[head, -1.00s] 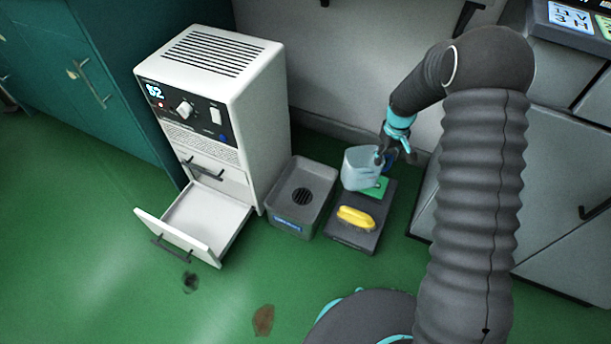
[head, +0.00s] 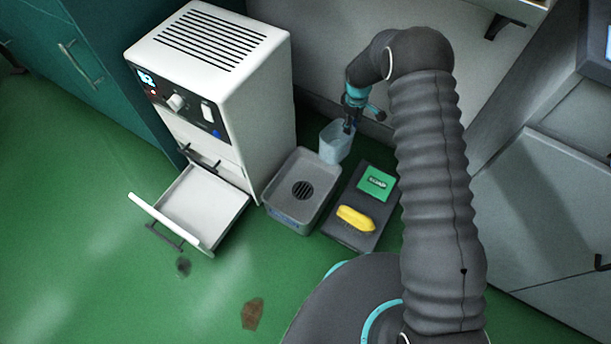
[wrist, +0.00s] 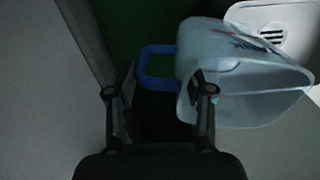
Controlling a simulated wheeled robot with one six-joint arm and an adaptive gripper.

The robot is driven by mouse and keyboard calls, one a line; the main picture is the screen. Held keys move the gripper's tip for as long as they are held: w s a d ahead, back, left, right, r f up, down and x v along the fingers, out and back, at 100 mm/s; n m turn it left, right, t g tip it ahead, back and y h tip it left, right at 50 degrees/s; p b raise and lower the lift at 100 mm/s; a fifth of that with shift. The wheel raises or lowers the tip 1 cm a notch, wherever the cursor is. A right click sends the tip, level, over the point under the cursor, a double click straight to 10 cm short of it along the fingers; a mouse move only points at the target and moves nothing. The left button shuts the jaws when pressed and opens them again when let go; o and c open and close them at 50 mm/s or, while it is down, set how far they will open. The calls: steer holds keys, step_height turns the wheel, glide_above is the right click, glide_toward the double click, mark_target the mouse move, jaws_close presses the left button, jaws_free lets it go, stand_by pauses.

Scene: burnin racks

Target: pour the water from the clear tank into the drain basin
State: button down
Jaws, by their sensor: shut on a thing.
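The clear tank (head: 335,146) is a pale, translucent open container. It is held behind the right rear corner of the drain basin, and I cannot tell its exact height. The tank fills the upper right of the wrist view (wrist: 235,62), with a blue handle (wrist: 143,63) on its left side. My gripper (head: 350,124) is shut on the tank; it also shows in the wrist view (wrist: 160,88). The exact contact is dark. The drain basin (head: 318,207) is a grey tray with a round dark grate. Water inside the tank is not clearly visible.
A dark tray (head: 344,234) right of the basin bears a yellow object (head: 355,218) and a green pad (head: 377,182). A white cabinet (head: 240,110) stands left of the basin, its lower drawer (head: 170,225) pulled out. A wall is close behind the tank.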

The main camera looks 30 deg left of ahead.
steer(key=shift+r, duration=0.1)
steer(key=shift+s+a+r+t+h, duration=0.15)
steer(key=shift+s+r+t, duration=0.3)
steer(key=shift+r, duration=0.1)
steer(key=shift+s+a+r+t+h, duration=0.15)
steer(key=shift+s+r+t, duration=0.3)
steer(key=shift+r, duration=0.1)
steer(key=s+t, duration=0.1)
steer(key=s+a+r+t+h, duration=0.1)
steer(key=shift+s+r, duration=0.2)
steer(key=shift+s, duration=0.15)
steer(key=s+a+r+t+h+b, duration=0.1)
steer(key=s+a+t+h+b, duration=0.1)
steer(key=s+t+b, duration=0.6)
steer(key=shift+s+a+t+h+b, duration=0.15)
steer(key=shift+a+t+h+b, duration=0.25)
steer(key=shift+b, duration=2.9)
